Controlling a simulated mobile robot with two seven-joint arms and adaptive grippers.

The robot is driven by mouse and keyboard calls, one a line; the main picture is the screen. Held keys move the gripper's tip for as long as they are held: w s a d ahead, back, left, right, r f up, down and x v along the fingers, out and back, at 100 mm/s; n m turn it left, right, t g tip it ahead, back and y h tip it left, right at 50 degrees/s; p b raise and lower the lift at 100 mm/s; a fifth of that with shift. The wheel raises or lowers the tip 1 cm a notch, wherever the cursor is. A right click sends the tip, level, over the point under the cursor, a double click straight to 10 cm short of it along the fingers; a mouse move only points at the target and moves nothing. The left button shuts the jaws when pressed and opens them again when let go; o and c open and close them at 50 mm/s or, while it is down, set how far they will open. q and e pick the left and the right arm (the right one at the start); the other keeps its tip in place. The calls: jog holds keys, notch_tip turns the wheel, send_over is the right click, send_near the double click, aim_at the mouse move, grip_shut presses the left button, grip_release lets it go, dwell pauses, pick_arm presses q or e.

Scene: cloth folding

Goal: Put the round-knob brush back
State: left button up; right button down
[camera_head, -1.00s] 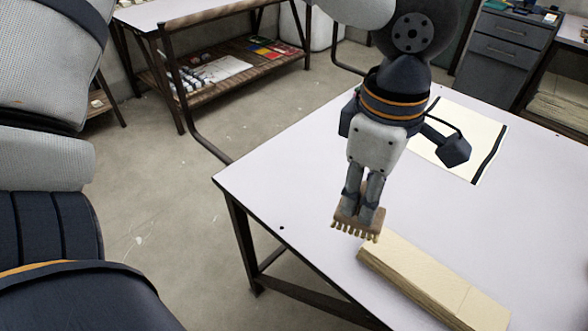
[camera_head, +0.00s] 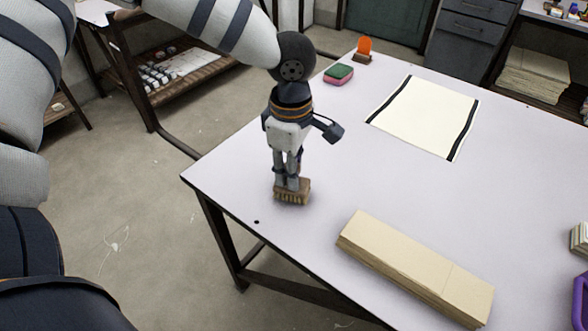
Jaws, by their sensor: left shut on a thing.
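My left gripper (camera_head: 291,180) points down and is shut on a brush. The brush (camera_head: 292,195) has a wooden block and pale bristles facing down. Its knob is hidden between the fingers, so I cannot tell its shape. The brush is over the white table (camera_head: 330,170) near the left edge; I cannot tell whether the bristles touch the top. A second, upright brush with an orange handle (camera_head: 364,46) stands at the table's far edge. My right gripper is not in view.
A green and pink sponge (camera_head: 338,75) lies near the orange-handled brush. A cream cloth with black stripes (camera_head: 427,112) lies flat behind. A long folded cream stack (camera_head: 412,265) lies in front. A purple object (camera_head: 580,300) shows at the right edge. The middle of the table is clear.

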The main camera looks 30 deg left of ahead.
pick_arm(q)
jog(key=shift+f, duration=0.5)
jog(key=shift+r, duration=0.1)
jog(key=o, duration=1)
notch_tip(320, 180, up, 12)
jog(key=p, duration=0.1)
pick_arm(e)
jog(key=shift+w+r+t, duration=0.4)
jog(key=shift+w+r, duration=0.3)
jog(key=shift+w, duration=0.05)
